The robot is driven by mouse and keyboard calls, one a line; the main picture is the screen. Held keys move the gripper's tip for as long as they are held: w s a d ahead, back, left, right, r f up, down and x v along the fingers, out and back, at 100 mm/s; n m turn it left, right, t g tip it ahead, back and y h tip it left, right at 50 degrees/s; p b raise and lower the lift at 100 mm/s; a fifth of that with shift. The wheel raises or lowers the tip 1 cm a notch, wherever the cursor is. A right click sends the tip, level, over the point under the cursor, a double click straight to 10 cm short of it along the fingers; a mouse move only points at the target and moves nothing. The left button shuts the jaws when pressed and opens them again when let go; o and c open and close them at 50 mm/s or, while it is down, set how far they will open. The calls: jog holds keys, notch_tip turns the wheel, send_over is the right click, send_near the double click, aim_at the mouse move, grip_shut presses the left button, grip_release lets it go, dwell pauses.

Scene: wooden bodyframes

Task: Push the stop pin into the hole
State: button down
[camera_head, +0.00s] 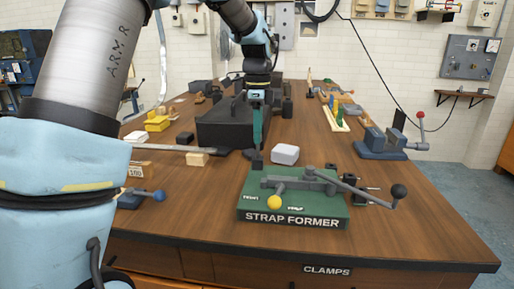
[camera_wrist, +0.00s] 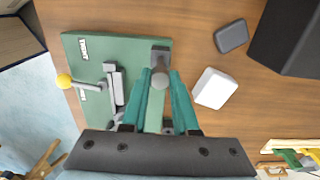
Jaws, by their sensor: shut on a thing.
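The green strap former (camera_head: 293,214) lies on the wooden bench, with a yellow ball knob (camera_head: 274,202) at its front and a lever ending in a black ball (camera_head: 399,191). It also fills the left of the wrist view (camera_wrist: 75,45). My gripper (camera_head: 257,148) points down at the former's back left corner. In the wrist view its teal fingers (camera_wrist: 161,78) are shut on the grey round head of the stop pin (camera_wrist: 160,80), close to a dark grey block (camera_wrist: 160,56) on the plate. The pin's lower end and the hole are hidden.
A small white box (camera_head: 285,154) stands just behind the former, beside my fingers. A large dark block (camera_head: 222,130) is further back. A blue vise (camera_head: 382,143) stands at the right. The bench front right is clear.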

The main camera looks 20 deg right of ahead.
jog(key=shift+r+p, duration=0.7)
jog(key=shift+p, duration=0.1)
dwell(0.7)
jog(key=shift+r+p, duration=1.75)
jog(key=shift+r, duration=0.1)
